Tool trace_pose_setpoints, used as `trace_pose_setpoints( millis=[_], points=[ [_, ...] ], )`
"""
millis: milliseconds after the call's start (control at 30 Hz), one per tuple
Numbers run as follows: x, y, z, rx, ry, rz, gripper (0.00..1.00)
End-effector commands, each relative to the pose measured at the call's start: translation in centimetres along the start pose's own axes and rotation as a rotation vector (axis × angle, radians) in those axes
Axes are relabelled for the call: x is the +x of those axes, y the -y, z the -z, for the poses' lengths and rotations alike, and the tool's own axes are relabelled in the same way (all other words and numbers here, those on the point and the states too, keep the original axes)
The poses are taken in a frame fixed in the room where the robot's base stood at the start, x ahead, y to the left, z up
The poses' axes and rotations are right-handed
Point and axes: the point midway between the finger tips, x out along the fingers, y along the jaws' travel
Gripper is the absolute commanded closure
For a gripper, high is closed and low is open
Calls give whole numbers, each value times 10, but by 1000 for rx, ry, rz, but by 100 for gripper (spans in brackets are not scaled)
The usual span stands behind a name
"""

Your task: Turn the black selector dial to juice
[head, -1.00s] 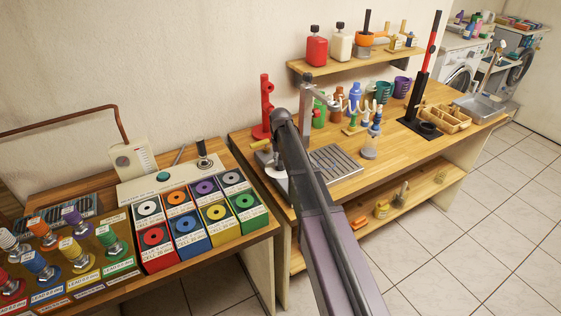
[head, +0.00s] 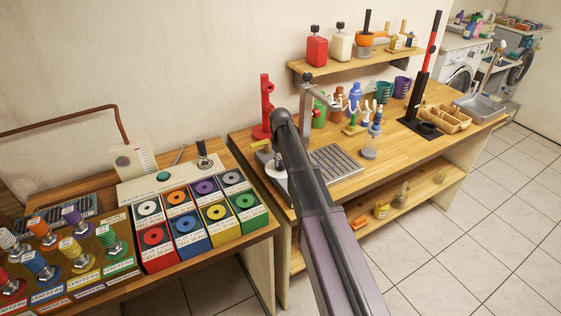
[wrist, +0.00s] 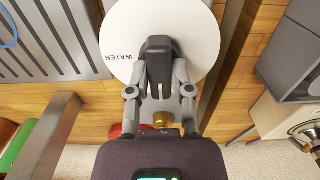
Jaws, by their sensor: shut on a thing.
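The black selector dial (wrist: 158,47) sits on a round white plate (wrist: 190,25) in the wrist view. The word WATER shows upside down on the plate, left of the dial. No other label on the plate can be read. My gripper (wrist: 160,72) is shut on the dial, with one grey finger on each side of it. A brass-coloured piece (wrist: 163,119) lies below the dial. In the head view my arm hides the dial and most of the gripper; a pale edge of the plate (head: 263,146) shows beside the arm.
A slatted grey drip tray (head: 336,164) lies right of the arm on the wooden bench. A red stand (head: 265,106) rises behind the plate. A metal post (head: 305,100) and several bottles stand beyond. Coloured boxes (head: 187,248) fill the left bench.

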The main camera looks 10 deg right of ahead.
Motion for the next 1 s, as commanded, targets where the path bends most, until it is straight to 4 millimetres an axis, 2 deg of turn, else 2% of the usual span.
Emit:
trace_pose_setpoints(
  millis=[67, 100, 200, 733, 1000],
  points=[
    [0, 1, -2, -1, 3, 1, 100],
    [0, 1, -2, -1, 3, 1, 69],
    [0, 0, -1, -1, 3, 1, 39],
    [0, 0, 0, 12, 1, 0, 37],
    [0, 0, 0, 99, 0, 0, 37]
  ],
)
